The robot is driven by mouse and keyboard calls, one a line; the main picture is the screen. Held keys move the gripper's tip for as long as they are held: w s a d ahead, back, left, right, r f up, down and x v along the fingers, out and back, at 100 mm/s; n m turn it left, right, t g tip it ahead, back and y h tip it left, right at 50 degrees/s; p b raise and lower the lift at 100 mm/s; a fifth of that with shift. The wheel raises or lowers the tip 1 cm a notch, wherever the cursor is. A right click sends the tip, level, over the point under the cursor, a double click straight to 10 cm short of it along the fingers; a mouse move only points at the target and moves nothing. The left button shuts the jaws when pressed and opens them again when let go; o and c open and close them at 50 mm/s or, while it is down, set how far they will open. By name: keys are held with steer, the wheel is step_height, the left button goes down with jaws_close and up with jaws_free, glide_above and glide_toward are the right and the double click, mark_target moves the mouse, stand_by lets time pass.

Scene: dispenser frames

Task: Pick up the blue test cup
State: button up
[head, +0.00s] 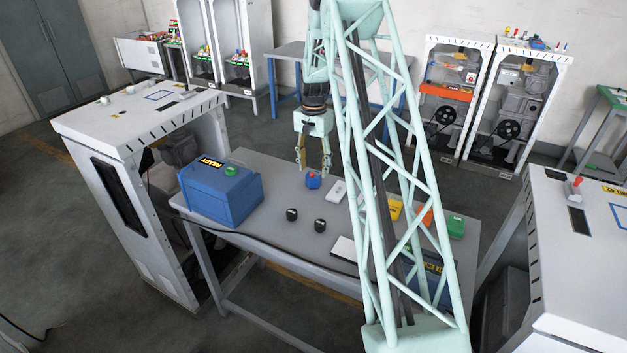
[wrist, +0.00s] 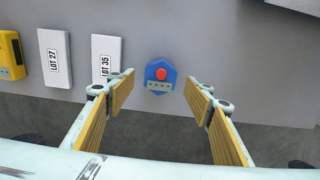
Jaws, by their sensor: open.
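A small blue hexagonal piece with a round red top (head: 313,181) stands on the grey table (head: 265,235) near its far edge. It is the only small blue piece I see, and I cannot make out a cup opening. In the wrist view the blue piece (wrist: 160,76) lies centred between my fingertips and a little beyond them. My gripper (head: 313,170) is open and empty, pointing down just above the piece. Its two tan-padded fingers also show in the wrist view (wrist: 159,86), one on each side, apart from the piece.
White blocks marked LOT 35 (wrist: 106,60) and LOT 27 (wrist: 55,58) and a yellow device (wrist: 12,55) stand beside the piece. A large blue READY box (head: 220,195) sits at the table's left. Two black knobs (head: 291,214) (head: 320,225) lie nearer. The table edge is close.

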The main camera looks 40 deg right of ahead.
mark_target(313, 177)
steer(key=shift+f, duration=0.1)
stand_by(0.3)
steer(key=shift+f, duration=2.5)
steer(key=shift+c, duration=0.8)
steer(key=c, duration=0.9)
